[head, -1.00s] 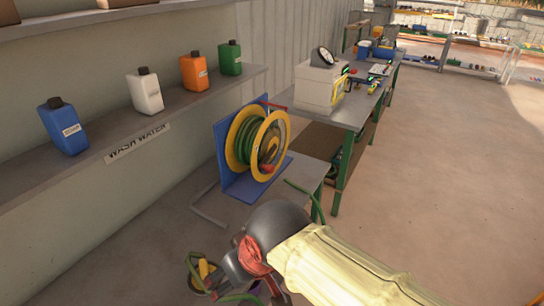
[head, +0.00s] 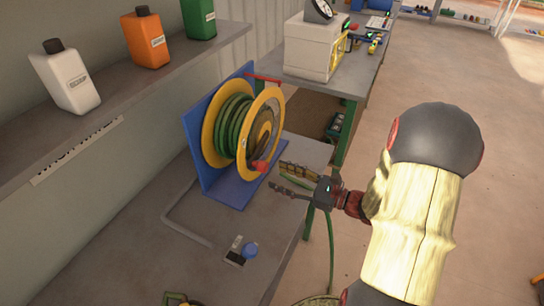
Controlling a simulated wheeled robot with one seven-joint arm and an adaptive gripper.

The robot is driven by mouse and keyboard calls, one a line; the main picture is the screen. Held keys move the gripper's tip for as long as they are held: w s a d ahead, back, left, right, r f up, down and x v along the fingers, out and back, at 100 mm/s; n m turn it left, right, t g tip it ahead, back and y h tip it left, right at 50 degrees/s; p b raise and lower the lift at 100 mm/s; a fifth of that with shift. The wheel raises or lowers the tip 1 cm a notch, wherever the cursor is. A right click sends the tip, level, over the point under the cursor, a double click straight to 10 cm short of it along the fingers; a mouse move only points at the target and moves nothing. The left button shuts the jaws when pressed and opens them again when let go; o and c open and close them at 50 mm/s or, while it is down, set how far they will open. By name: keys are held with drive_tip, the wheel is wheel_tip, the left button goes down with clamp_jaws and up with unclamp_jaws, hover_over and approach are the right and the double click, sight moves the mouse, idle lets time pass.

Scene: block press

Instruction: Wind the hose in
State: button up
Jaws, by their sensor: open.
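The hose reel (head: 222,135) stands on the table in the head view, with yellow rims on a blue bracket (head: 228,190). Green hose (head: 232,122) is wound on its drum. A red knob (head: 260,167) sits low on the front rim, and a red bar shows at the top. A loose length of green hose (head: 331,250) hangs over the table's right edge toward the floor. My gripper (head: 278,178) is open and empty, just right of the reel and near the red knob, its fingers pointing left. I cannot tell whether it touches anything.
The grey table (head: 190,262) carries a bent grey bar (head: 180,232) and a small device with a blue knob (head: 250,250). A shelf with bottles (head: 66,75) runs along the left wall. A white machine (head: 318,48) stands on the bench behind. The floor at right is open.

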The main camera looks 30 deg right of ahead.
sight(267, 168)
drive_tip(key=shift+w+d+f+m, duration=0.2)
drive_tip(key=shift+w+d+m, duration=0.1)
drive_tip(key=shift+w+d, duration=0.2)
drive_tip(key=b+x, duration=0.2)
drive_tip(key=x, duration=0.5)
drive_tip(key=shift+r+b, duration=0.15)
drive_tip(key=shift+b, duration=0.15)
drive_tip(key=shift+c, duration=0.6)
clamp_jaws()
